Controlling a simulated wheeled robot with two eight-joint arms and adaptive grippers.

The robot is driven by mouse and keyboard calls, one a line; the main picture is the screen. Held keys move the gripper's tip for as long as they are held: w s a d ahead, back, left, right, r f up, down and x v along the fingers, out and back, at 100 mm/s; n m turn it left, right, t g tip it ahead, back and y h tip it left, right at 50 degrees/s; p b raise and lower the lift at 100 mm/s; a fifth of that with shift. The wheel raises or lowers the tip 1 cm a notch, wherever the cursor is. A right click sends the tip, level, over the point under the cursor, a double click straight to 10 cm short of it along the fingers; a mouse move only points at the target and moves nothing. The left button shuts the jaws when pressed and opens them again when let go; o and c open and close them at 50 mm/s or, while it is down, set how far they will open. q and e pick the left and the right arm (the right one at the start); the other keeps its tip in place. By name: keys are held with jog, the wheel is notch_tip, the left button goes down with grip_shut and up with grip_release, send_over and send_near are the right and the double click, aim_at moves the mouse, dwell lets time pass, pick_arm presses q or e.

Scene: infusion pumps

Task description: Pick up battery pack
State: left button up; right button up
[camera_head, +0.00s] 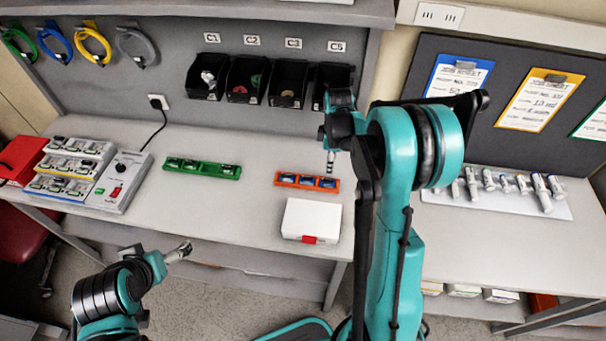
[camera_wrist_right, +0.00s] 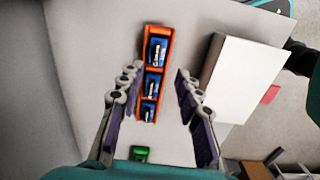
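An orange tray (camera_head: 307,181) holds several small blue battery packs (camera_head: 308,181) on the table; the tray also shows in the right wrist view (camera_wrist_right: 169,50), with the blue packs (camera_wrist_right: 153,84) in a row. My right gripper (camera_head: 331,162) is above the right part of this tray. In the right wrist view its fingers (camera_wrist_right: 158,75) are spread on either side of the tray's row, with nothing between the pads. A green tray (camera_head: 203,168) with similar dark packs lies to the left. My left gripper (camera_head: 180,252) is in front of the table, away from both trays; its fingers are too small to judge.
A white box (camera_head: 312,220) with a red tab stands just in front of the orange tray. A charger unit (camera_head: 118,182) and battery racks are at the left. Black bins (camera_head: 288,82) line the back wall. Bare table lies between the trays.

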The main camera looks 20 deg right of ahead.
aim_at(328, 179)
jog(key=shift+w+f, duration=0.25)
jog(key=shift+w, duration=0.05)
jog(key=shift+f+n, duration=0.3)
jog(key=shift+f, duration=0.05)
notch_tip(328, 179, down, 7)
jog(key=shift+w+d+f+b, duration=0.1)
jog(key=shift+f+b, duration=0.1)
jog(key=shift+b, duration=0.3)
jog(key=shift+c, duration=0.2)
grip_shut()
